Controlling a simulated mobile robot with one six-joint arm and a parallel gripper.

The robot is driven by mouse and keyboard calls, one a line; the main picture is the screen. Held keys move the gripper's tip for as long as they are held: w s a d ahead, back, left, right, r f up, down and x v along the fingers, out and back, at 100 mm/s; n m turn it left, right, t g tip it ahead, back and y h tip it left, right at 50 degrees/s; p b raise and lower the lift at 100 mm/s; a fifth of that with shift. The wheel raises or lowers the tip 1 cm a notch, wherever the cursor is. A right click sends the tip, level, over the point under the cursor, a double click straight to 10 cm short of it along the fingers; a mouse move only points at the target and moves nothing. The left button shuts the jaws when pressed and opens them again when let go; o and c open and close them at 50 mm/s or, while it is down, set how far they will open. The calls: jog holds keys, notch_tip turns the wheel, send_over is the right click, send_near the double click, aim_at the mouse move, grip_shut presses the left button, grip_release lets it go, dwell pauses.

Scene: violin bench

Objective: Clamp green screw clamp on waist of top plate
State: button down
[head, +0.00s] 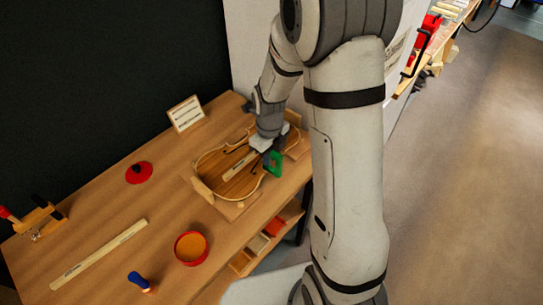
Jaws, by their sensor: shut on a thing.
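The violin top plate (222,184) lies on a wooden board on the bench, with its near end toward the lower left. My gripper (266,151) is over the right side of the plate, near the waist. It is shut on the green screw clamp (275,164), which shows as a small green frame at the plate's right edge. I cannot tell whether the clamp touches the plate.
A red lid (139,172), a red-rimmed round tin (191,248), a long wooden ruler (99,254) and a blue-handled tool (140,281) lie on the bench. A framed card (186,114) stands at the back. A shelf with coloured blocks (258,243) is below the right edge.

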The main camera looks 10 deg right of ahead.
jog(key=shift+w+a, duration=0.5)
jog(key=shift+w, duration=0.25)
jog(key=c, duration=1.3)
grip_release()
jog(key=shift+r, duration=3.9)
